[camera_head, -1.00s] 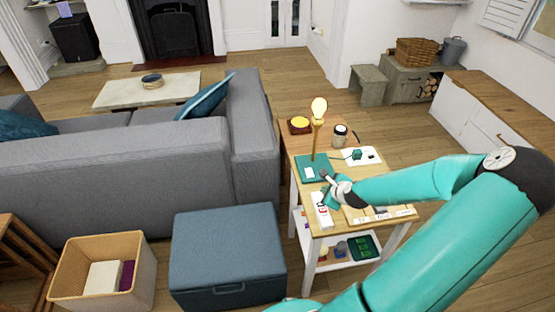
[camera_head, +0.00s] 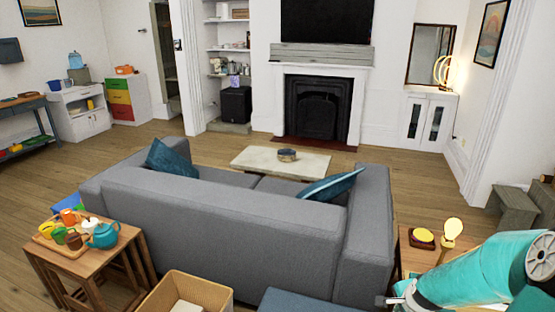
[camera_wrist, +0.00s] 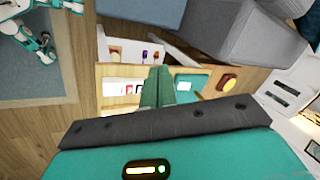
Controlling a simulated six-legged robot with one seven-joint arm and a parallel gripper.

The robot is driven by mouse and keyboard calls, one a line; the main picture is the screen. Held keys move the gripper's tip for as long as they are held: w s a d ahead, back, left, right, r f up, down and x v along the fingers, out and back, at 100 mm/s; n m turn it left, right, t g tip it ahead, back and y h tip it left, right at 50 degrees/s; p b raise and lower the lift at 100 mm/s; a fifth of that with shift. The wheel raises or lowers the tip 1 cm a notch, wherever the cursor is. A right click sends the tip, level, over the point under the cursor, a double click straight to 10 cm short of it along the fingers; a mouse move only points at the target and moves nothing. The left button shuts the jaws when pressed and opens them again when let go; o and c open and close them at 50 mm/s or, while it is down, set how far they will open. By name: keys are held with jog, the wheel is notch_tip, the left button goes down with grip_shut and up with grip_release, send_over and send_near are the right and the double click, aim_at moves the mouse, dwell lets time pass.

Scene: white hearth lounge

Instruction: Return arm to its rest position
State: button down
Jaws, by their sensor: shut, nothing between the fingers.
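My teal arm reaches in from the lower right of the head view, its gripper (camera_head: 392,300) near the bottom edge beside the wooden side table (camera_head: 410,262). The picture does not show clearly how high the fingers are above the table. Most of the table is out of the head view or hidden behind my arm.
A grey sofa (camera_head: 235,225) fills the middle. A wooden table (camera_head: 75,262) with a teal teapot (camera_head: 103,236) and cups stands at lower left. A tan bin (camera_head: 190,292) and blue ottoman (camera_head: 300,302) are in front. Open floor lies left of the sofa.

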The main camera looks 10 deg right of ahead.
jog(key=a+r+n+h, duration=0.1)
jog(key=a+r+n, duration=0.9)
jog(key=a+r, duration=0.55)
jog(key=s+a+r+n+t+y, duration=0.1)
jog(key=s+a+r+n+y, duration=0.1)
jog(key=s+a+r+n, duration=0.6)
jog(key=s+a+r, duration=0.1)
jog(key=s+a, duration=0.1)
jog(key=a, duration=0.2)
jog(key=shift+s+a+r+n+y, duration=0.25)
jog(key=shift+a+r+n+y, duration=0.05)
